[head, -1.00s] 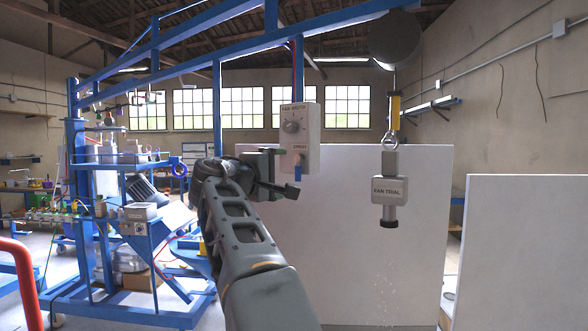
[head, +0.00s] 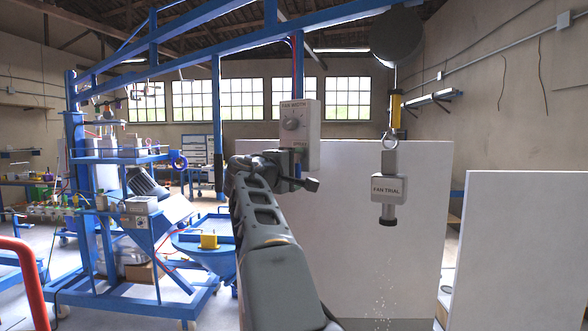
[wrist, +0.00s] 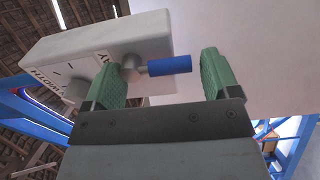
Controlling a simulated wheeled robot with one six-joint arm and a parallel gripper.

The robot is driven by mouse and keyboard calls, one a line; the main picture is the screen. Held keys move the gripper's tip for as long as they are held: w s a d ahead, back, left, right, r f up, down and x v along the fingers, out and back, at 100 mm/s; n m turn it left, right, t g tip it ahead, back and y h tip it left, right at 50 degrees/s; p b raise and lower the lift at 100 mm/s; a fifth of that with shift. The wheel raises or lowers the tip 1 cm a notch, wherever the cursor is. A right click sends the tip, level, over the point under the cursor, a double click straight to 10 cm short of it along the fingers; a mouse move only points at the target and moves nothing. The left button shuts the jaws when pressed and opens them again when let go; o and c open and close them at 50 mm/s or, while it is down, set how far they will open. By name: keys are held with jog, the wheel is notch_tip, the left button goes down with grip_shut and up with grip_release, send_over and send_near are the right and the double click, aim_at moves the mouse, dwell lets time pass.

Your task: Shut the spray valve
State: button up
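The spray valve (wrist: 131,68) is a silver stub with a blue lever (wrist: 169,66) on the grey control box (wrist: 110,50). In the wrist view, the lever points away from the box's round knob (wrist: 75,90). My gripper (wrist: 163,64) is open, its green fingers on either side of the valve and lever. The lever lies between them, with a visible gap to the right finger; contact on the left cannot be told. In the head view, my gripper (head: 298,172) is at the lower end of the box (head: 300,133) and mostly hides the lever.
A hanging fan-trial nozzle (head: 388,188) is right of the box, with fine specks below it. A white panel (head: 400,250) stands behind. A blue frame with equipment (head: 125,240) fills the left, and a red rail (head: 28,275) is at lower left.

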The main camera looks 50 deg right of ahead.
jog(key=c, duration=0.7)
jog(key=shift+c, duration=0.2)
jog(key=shift+w+a+r+m+b, duration=0.1)
jog(key=shift+w+r+m+b, duration=0.5)
jog(key=shift+m, duration=2.4)
jog(key=shift+w+a+r+m+b, duration=0.1)
jog(key=shift+w+r+m+b, duration=0.4)
jog(key=shift+m, duration=2.5)
jog(key=shift+w+r+m+b, duration=0.35)
jog(key=shift+m+b, duration=0.45)
jog(key=shift+m, duration=2.2)
jog(key=shift+r, duration=0.1)
jog(key=o, duration=0.9)
